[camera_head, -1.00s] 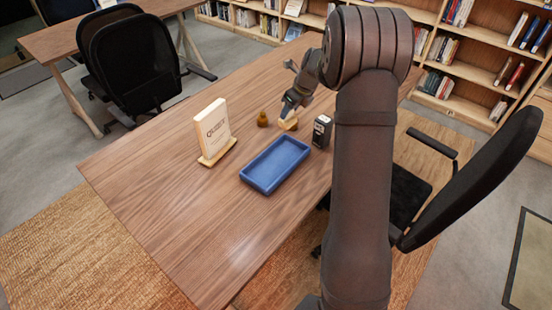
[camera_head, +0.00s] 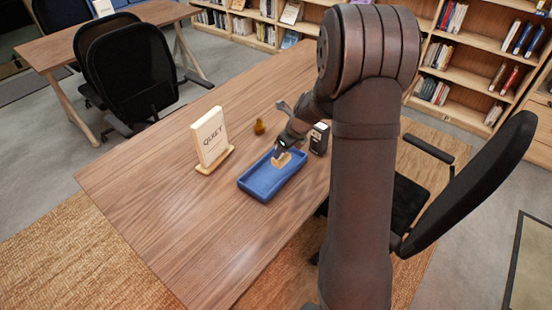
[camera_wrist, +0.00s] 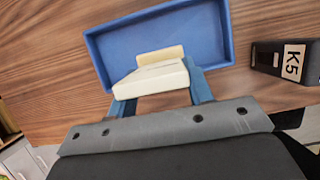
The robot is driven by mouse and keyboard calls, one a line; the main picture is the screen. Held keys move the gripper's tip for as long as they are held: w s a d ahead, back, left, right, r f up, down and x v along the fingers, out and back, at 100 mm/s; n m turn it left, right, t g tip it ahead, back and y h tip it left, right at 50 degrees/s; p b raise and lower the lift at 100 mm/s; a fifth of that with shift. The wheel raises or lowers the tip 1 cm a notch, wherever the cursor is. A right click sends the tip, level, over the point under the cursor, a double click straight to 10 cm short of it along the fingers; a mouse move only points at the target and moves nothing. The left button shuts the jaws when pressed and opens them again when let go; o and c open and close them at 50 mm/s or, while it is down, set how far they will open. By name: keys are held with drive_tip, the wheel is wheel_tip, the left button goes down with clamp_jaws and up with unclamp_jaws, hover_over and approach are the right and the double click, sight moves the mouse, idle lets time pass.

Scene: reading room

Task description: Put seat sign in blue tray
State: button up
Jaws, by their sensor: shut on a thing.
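The seat sign, a small cream block with a light wooden base (camera_wrist: 152,78), is held between the fingers of my gripper (camera_wrist: 160,92). Its face is turned away, so no lettering shows. In the head view the seat sign (camera_head: 283,160) is over the inside of the blue tray (camera_head: 256,190), toward its far right part. My gripper (camera_head: 284,148) is shut on it, above the tray. In the wrist view the blue tray (camera_wrist: 102,55) lies beyond and under the sign. I cannot tell whether the sign touches the tray floor. The tray holds nothing else visible.
A black block labelled K5 (camera_wrist: 292,62) stands close to the tray's right side; it also shows in the head view (camera_head: 319,138). A cream QUIET sign (camera_head: 210,138) stands left of the tray. A small brass-coloured object (camera_head: 259,127) stands behind it. The table's near left is clear.

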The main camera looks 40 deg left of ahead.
drive_tip(key=a+f, duration=0.1)
drive_tip(key=a, duration=0.1)
drive_tip(key=shift+s+a+f, duration=0.3)
drive_tip(key=shift+s+f, duration=0.05)
drive_tip(key=shift+s, duration=0.05)
drive_tip(key=shift+f, duration=2)
drive_tip(key=shift+f, duration=0.1)
drive_tip(key=o, duration=1.3)
drive_tip(key=v, duration=1.2)
